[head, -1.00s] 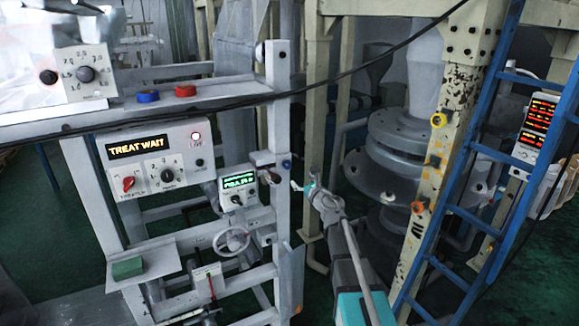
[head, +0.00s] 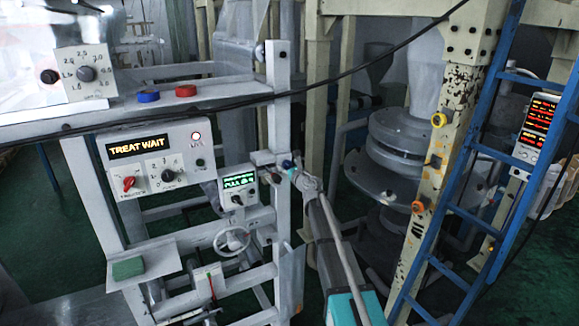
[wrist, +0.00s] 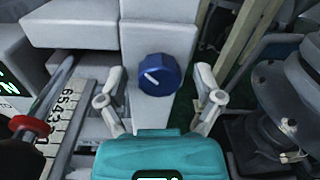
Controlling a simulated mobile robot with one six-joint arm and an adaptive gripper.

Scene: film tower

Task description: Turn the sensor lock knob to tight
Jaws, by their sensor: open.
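The sensor lock knob, seemingly the blue round knob (wrist: 158,75) with a white pointer line, sits on the end of a grey block in the wrist view. Its line slants from upper left to lower right; no tight mark is readable. In the head view the knob (head: 287,164) is small, on the right post of the grey frame. My gripper (wrist: 160,78) is open, with one finger on each side of the knob and visible gaps to both. In the head view my gripper (head: 296,172) is right beside the knob, its fingers too small to make out.
A number scale (wrist: 62,112) and a rod with a red ring (wrist: 28,125) lie left of the knob. A small green-lit display (head: 238,181) and a handwheel (head: 232,240) are on the frame. A blue ladder (head: 465,200) stands at right.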

